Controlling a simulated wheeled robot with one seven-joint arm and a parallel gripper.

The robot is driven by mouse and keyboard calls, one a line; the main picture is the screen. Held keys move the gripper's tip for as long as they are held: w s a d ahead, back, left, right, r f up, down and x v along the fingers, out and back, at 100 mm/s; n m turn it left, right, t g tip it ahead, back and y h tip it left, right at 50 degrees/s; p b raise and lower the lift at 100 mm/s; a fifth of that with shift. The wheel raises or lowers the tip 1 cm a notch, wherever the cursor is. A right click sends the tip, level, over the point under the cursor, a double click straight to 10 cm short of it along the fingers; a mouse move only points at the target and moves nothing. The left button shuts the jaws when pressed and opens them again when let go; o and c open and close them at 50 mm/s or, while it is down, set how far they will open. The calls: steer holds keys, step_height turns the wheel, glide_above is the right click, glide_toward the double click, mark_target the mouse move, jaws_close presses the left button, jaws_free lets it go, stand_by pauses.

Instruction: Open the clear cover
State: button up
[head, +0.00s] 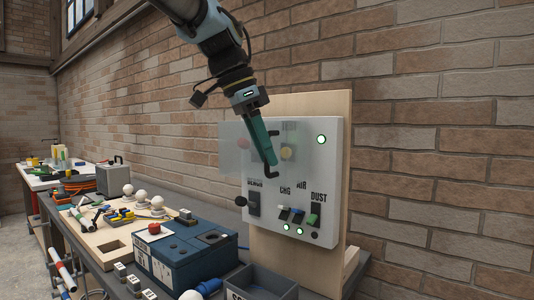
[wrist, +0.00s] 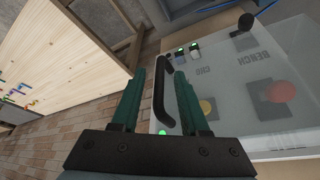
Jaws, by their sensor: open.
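The clear cover (head: 229,150) is a see-through pane in front of the upper part of the white control panel (head: 328,190). In the head view it reaches past the panel's left edge; I cannot tell its exact angle. In the wrist view the cover (wrist: 232,95) lies over a red button (wrist: 281,92) and a yellow button (wrist: 206,106). Its black bar handle (wrist: 160,98) stands between the two green fingers of my gripper (wrist: 159,80). My gripper (head: 270,163) is open around the handle, pointing down in the head view; contact is not clear.
Below the cover, the panel has a black lever knob (head: 241,201), several switches and lit green lamps. The panel is mounted on a wooden board (head: 300,107) near the brick wall. A blue box (head: 187,255) and a grey bin (head: 262,281) stand on the bench below.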

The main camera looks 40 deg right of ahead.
steer(key=shift+d+f, duration=0.15)
steer(key=shift+f, duration=0.45)
jaws_close()
stand_by(1.1)
